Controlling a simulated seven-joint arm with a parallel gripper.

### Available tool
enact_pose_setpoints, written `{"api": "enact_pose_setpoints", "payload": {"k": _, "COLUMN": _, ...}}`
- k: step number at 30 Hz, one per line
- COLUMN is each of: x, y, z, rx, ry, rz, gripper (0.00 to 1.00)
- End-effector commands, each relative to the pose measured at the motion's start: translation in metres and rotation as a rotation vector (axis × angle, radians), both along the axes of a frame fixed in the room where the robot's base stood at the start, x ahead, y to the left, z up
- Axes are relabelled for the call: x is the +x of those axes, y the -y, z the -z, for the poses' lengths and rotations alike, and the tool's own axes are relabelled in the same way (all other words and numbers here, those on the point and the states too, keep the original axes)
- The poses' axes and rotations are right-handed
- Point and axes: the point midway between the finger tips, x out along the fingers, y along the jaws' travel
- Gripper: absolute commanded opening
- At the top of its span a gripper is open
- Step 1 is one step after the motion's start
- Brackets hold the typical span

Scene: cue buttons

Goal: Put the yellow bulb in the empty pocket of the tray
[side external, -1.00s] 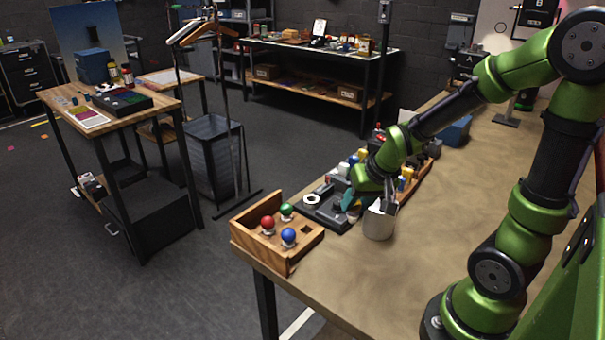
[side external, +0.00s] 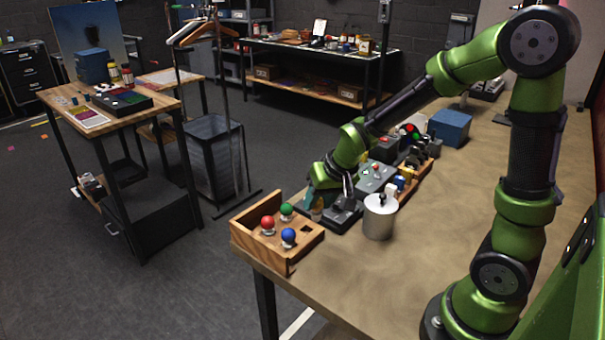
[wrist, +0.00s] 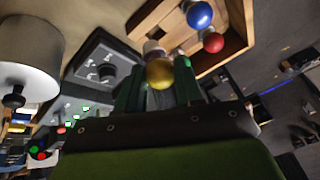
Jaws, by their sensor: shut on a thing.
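The yellow bulb (wrist: 160,73) is between the fingers of my gripper (wrist: 158,92) in the wrist view, its pale base pointing away. In the side external view my gripper (side external: 316,202) is just right of the wooden tray, low over a dark panel; the bulb is hard to make out there. The tray (side external: 262,252) sits at the table's near left corner. It holds a red bulb (side external: 267,222), a green bulb (side external: 286,209) and a blue bulb (side external: 288,235). A dark square empty pocket (side external: 306,230) shows at its right side.
A grey lidded canister (side external: 379,220) with a black knob stands right of my gripper. The dark panel (side external: 345,217) lies beside the tray. Grey boxes with buttons (side external: 375,175) and a blue box (side external: 450,127) are farther back. The table's front right is clear.

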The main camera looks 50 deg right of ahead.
Motion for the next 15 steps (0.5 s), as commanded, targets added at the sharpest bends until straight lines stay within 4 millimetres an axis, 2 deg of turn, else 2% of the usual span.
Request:
{"api": "enact_pose_setpoints", "payload": {"k": 1, "x": 0.012, "y": -0.005, "z": 0.0, "rx": -0.001, "ry": -0.001, "rz": 0.009, "gripper": 0.07}}
{"api": "enact_pose_setpoints", "payload": {"k": 4, "x": 0.026, "y": -0.006, "z": -0.004, "rx": -0.002, "ry": 0.001, "rz": 0.054, "gripper": 0.07}}
{"api": "enact_pose_setpoints", "payload": {"k": 8, "x": 0.028, "y": -0.004, "z": -0.006, "rx": -0.001, "ry": 0.0, "rz": 0.097, "gripper": 0.07}}
{"api": "enact_pose_setpoints", "payload": {"k": 15, "x": 0.026, "y": -0.003, "z": 0.009, "rx": 0.001, "ry": -0.003, "rz": 0.107, "gripper": 0.07}}
